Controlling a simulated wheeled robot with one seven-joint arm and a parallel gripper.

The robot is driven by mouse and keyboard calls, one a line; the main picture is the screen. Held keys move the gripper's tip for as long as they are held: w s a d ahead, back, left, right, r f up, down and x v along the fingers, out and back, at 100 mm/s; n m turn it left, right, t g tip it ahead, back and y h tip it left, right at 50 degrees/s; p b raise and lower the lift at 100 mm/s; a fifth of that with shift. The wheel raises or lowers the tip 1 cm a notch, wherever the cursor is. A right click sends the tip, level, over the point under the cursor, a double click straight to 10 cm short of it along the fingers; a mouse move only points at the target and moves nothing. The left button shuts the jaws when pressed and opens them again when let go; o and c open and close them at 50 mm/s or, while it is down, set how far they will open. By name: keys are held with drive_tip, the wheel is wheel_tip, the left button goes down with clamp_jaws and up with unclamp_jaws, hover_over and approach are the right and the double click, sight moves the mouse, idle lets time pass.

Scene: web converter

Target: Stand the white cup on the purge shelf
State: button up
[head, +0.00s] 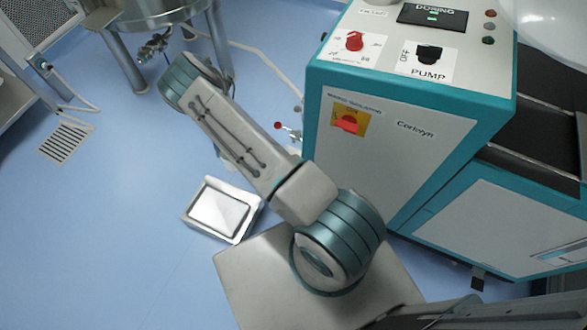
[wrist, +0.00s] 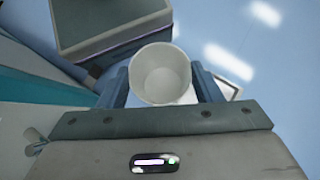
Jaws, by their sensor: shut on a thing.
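The white cup (wrist: 160,75) is between the two fingers of my gripper (wrist: 160,88) in the wrist view. My gripper is shut on its sides. The cup's round mouth faces the wrist camera and its inside looks empty. Blue floor shows beyond it, so it is held clear of the floor. In the head view my arm reaches toward the upper left, and neither the gripper nor the cup can be made out there. I cannot pick out the purge shelf with certainty in either view.
The teal and white machine (head: 400,150) with a dosing and pump panel stands right of my arm. A lever with a red knob (head: 278,125) juts from its left side. A shallow metal tray (head: 240,233) lies on the floor. A round steel table (head: 150,18) stands behind.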

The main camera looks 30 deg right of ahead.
drive_tip(key=w+d+f+n+t+h+b, duration=0.2)
drive_tip(key=d+f+n+t+h+b, duration=0.15)
drive_tip(key=f+n+h+b, duration=0.5)
drive_tip(key=w+d+f+n+t+h+b, duration=0.25)
drive_tip(key=f+n+t+b, duration=0.2)
drive_tip(key=f+n, duration=0.65)
drive_tip(key=shift+n+h, duration=0.25)
drive_tip(key=shift+h, duration=0.05)
drive_tip(key=d+f+b, duration=0.1)
drive_tip(key=d, duration=0.4)
drive_tip(key=s+d+f+b, duration=0.1)
drive_tip(key=d+b, duration=0.1)
drive_tip(key=d, duration=0.4)
drive_tip(key=s+d+b, duration=0.1)
drive_tip(key=d+b, duration=0.1)
drive_tip(key=d, duration=0.4)
drive_tip(key=shift+d+f, duration=0.15)
drive_tip(key=shift+f, duration=0.55)
drive_tip(key=o, duration=1.3)
drive_tip(key=shift+f+b, duration=0.15)
drive_tip(key=shift+b, duration=0.15)
